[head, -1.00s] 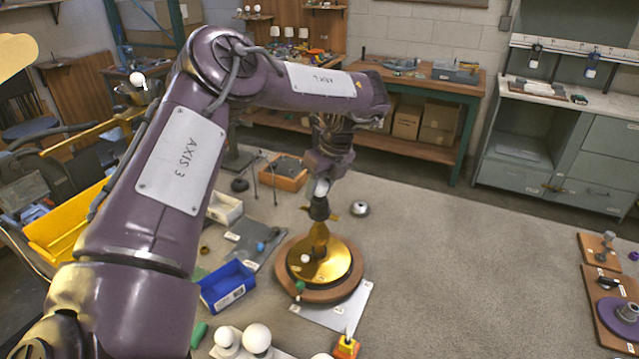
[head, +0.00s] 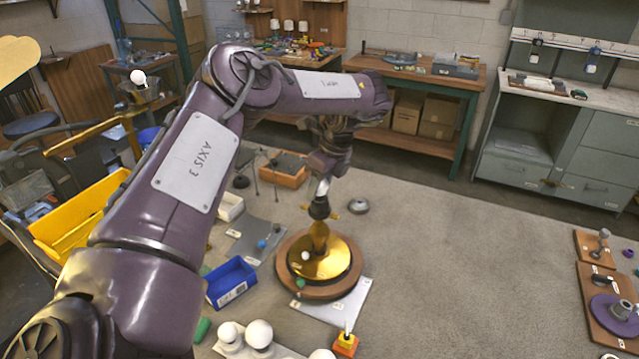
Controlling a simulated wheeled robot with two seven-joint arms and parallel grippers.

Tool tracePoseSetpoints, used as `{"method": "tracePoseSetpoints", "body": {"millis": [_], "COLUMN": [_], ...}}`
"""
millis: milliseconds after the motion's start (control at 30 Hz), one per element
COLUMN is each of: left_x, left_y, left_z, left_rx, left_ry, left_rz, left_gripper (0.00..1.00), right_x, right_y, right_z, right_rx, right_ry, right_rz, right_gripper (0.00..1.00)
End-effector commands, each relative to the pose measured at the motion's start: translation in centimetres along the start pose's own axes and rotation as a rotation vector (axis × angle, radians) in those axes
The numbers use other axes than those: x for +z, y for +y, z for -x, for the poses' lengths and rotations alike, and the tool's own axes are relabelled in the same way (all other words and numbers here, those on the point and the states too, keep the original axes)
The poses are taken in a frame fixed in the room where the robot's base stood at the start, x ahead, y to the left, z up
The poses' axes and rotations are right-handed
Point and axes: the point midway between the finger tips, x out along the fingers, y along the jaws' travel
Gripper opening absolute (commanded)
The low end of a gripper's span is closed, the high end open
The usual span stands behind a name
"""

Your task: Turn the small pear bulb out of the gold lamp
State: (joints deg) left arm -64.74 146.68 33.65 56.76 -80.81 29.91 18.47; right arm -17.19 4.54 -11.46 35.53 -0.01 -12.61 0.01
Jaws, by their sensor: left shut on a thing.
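The gold lamp (head: 319,232) stands upright on a round wooden turntable-like disc (head: 292,288), with a wide gold foot and a dark socket (head: 319,208) at its top. My left gripper (head: 323,178) points down over the lamp, shut on the small pear bulb (head: 322,188), a pale shape just above the socket. The fingers and wrist hide most of the bulb. I cannot tell whether its thread is still in the socket. My right gripper is not in view.
A blue bin (head: 231,283) and a grey mat (head: 256,240) lie left of the lamp. White round bulbs (head: 259,334) and an orange block (head: 345,344) are in front. A metal dish (head: 358,205) sits behind right.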

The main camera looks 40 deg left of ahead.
Motion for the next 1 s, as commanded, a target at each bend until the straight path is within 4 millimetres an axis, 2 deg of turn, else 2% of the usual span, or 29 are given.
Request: {"method": "tracePoseSetpoints", "body": {"millis": [167, 200, 300, 533, 633, 900, 1000], "left_x": [0.1, 0.1, 0.1, 0.0, 0.0, 0.0, 0.1], "left_y": [-0.1, -0.1, 0.0, 0.0, -0.1, 0.0, 0.0], "left_z": [0.1, 0.1, 0.1, 0.0, -0.1, -0.1, 0.0], "left_rx": [-0.003, -0.003, -0.002, -0.002, -0.018, -0.124, -0.146], "left_ry": [-0.002, -0.002, -0.001, -0.001, -0.01, -0.071, -0.084], "left_rz": [0.001, 0.0, 0.0, -0.005, -0.063, -0.483, -0.569], "left_gripper": [0.21, 0.42, 0.53, 0.53, 0.53, 0.53, 0.53], "right_x": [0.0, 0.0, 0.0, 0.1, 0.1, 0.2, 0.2], "right_y": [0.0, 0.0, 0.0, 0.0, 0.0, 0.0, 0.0], "right_z": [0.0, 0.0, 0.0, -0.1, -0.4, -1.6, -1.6], "right_rx": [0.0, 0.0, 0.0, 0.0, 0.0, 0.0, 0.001], "right_ry": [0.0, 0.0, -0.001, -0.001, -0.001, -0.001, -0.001], "right_rz": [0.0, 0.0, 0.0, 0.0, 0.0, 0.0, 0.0], "right_gripper": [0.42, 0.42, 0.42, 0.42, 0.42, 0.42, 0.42]}}
